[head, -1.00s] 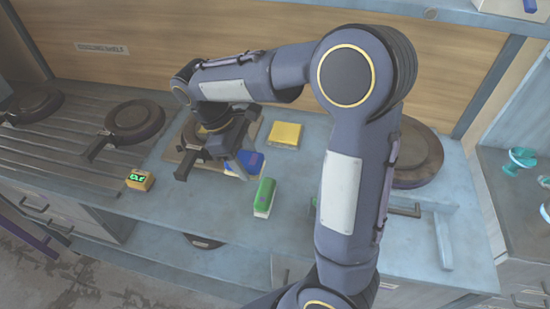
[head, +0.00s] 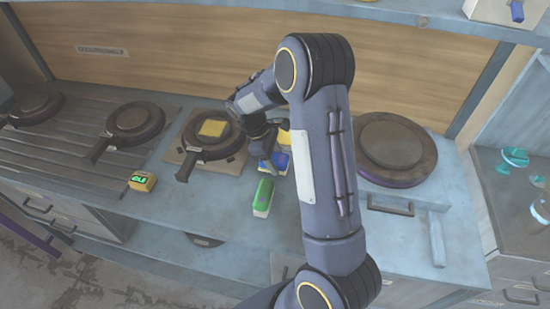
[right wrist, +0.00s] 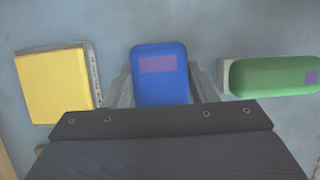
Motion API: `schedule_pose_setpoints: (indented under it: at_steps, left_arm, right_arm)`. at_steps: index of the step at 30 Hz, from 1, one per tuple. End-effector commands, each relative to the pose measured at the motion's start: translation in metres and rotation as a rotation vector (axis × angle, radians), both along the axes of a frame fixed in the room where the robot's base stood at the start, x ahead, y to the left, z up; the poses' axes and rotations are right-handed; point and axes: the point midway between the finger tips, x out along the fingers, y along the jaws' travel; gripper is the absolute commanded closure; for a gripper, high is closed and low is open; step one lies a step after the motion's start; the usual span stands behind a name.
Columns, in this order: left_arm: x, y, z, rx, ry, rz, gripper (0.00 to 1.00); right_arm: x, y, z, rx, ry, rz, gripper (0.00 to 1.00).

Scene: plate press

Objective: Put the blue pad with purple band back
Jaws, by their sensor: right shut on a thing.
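The blue pad (right wrist: 160,95), with a purple patch (right wrist: 157,64) on top, sits between the fingers of my right gripper in the right wrist view. My right gripper (head: 272,161) is shut on this blue pad (head: 282,160) between a yellow pad (head: 285,138) and a green pad (head: 264,192) on the counter. In the right wrist view the yellow pad (right wrist: 55,85) is to its left and the green pad (right wrist: 275,75) to its right. Whether the blue pad touches the counter cannot be told. My left gripper is not in view.
A dark round plate (head: 205,148) with a yellow piece (head: 212,129) on it lies left of my gripper. Another handled plate (head: 134,123) is further left. A small timer box (head: 142,181) is at the front. A large round plate (head: 397,150) is right.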

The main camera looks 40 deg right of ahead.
Motion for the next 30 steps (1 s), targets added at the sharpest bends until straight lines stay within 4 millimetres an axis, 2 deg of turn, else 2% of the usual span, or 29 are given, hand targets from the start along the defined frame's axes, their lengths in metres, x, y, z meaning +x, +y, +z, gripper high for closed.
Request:
schedule_pose_setpoints:
  at_steps: [13, 14, 18, 26, 30]
  left_arm:
    - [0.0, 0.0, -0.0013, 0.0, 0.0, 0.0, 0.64]
    - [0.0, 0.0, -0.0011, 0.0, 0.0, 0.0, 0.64]
    - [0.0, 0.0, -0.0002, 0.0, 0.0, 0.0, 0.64]
    - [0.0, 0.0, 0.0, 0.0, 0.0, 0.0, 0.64]
    - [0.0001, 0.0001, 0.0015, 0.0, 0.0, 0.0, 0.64]
  right_arm:
    - [-0.0002, 0.0001, -0.0106, 0.0, -0.001, -0.002, 0.66]
    - [-0.0002, 0.0002, -0.0105, 0.0, -0.001, -0.002, 0.47]
    - [-0.0003, 0.0002, -0.0095, 0.0, -0.001, -0.002, 0.28]
    - [-0.0002, 0.0002, -0.0091, 0.0, -0.001, -0.002, 0.26]
    - [0.0017, 0.0011, -0.0027, 0.0, -0.004, -0.001, 0.26]
